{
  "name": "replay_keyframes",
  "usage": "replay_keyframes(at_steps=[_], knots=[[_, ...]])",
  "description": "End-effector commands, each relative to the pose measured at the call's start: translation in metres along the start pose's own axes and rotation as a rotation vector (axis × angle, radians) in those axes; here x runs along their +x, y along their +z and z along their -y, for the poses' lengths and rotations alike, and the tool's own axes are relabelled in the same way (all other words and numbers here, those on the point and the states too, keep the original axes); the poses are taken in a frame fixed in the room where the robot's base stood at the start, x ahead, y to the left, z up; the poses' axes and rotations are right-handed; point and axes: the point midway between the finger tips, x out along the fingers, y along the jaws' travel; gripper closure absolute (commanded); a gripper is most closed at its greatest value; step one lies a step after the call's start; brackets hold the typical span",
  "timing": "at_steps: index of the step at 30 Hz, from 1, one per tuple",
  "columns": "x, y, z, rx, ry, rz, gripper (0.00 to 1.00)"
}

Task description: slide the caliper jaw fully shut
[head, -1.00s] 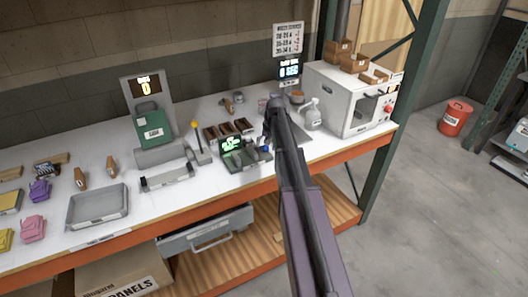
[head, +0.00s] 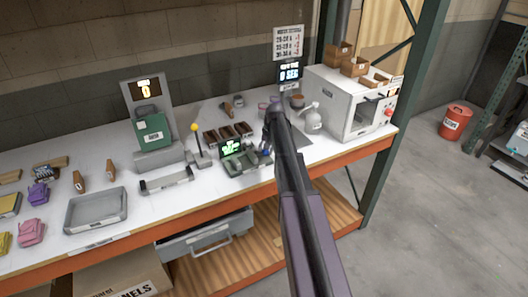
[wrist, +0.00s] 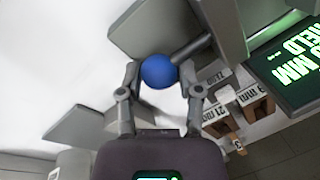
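The caliper (head: 246,162) is a grey bench device with a lit green screen, standing near the bench's front edge in the head view. Its screen (wrist: 295,62) shows partly at the right of the wrist view, with "MM" legible. A round blue knob (wrist: 159,71) sits on a grey rod joined to the device. My gripper (wrist: 160,80) has one finger on each side of the knob; the fingers look spread, with thin gaps beside it, and firm contact cannot be made out. In the head view my gripper (head: 268,138) is over the caliper's right end, and my arm hides part of that area.
Brown blocks (head: 228,132) in a rack stand behind the caliper. A white oven (head: 350,105) and a spray bottle (head: 311,117) are to the right. A grey tray (head: 95,209) lies at the left front.

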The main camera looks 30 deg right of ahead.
Motion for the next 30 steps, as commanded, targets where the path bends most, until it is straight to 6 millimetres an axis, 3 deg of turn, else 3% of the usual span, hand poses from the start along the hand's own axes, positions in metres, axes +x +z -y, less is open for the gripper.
replay_keyframes(at_steps=[7,18,28,29,30], knots=[[0.002,0.009,0.005,-0.004,0.005,0.007,1.0],[0.009,0.037,0.044,-0.004,0.007,0.008,1.0],[0.01,0.039,0.047,-0.005,0.003,0.01,1.0],[0.01,0.04,0.047,-0.005,0.003,0.01,0.46],[0.01,0.04,0.048,-0.005,0.002,0.01,0.34]])
